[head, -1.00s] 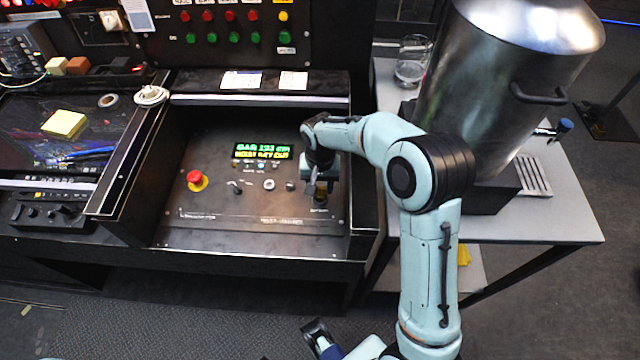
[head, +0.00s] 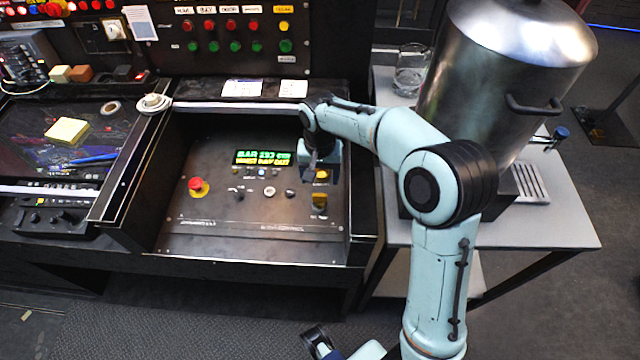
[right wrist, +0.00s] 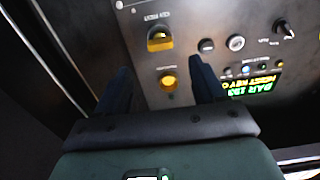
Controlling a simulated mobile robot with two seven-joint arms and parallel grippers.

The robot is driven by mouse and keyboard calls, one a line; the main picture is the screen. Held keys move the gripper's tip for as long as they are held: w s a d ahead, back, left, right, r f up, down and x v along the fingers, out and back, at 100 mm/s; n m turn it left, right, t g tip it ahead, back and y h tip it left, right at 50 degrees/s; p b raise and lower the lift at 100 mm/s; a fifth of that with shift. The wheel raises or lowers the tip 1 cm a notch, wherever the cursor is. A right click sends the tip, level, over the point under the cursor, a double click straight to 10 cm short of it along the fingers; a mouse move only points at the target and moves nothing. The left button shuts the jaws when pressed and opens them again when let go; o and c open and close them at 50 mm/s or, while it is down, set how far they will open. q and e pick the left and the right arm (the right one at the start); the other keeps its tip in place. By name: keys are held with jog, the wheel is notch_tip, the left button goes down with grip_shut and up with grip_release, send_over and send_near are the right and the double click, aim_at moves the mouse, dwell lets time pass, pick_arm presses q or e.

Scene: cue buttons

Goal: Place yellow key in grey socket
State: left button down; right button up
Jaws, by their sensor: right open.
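A yellow-faced block (head: 319,201) sits at the right of the sloped black panel; in the right wrist view it (right wrist: 160,41) has a dark upper part above a label. A second, rounder yellow piece (head: 322,175) lies just behind it and shows in the right wrist view (right wrist: 168,82) between the fingers. I cannot tell which is the key. A round grey ring socket (head: 269,191) sits left of them, also in the right wrist view (right wrist: 236,43). My right gripper (right wrist: 160,68) is open over the rounder piece, with no visible grip. My left gripper (head: 318,342) shows partly at the bottom edge.
A red mushroom button (head: 198,186) and small knobs share the panel. A lit display (head: 262,158) shows green and yellow text. The console's raised side walls flank the panel. A large metal pot (head: 500,90) stands on the side table (head: 560,225) at right.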

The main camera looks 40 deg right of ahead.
pick_arm(q)
jog(key=shift+s+r, duration=0.1)
jog(key=shift+r, duration=0.15)
pick_arm(e)
notch_tip(320, 180, up, 4)
jog(key=shift+r, duration=0.1)
pick_arm(q)
jog(key=shift+s, duration=0.1)
pick_arm(e)
jog(key=shift+a, duration=0.1)
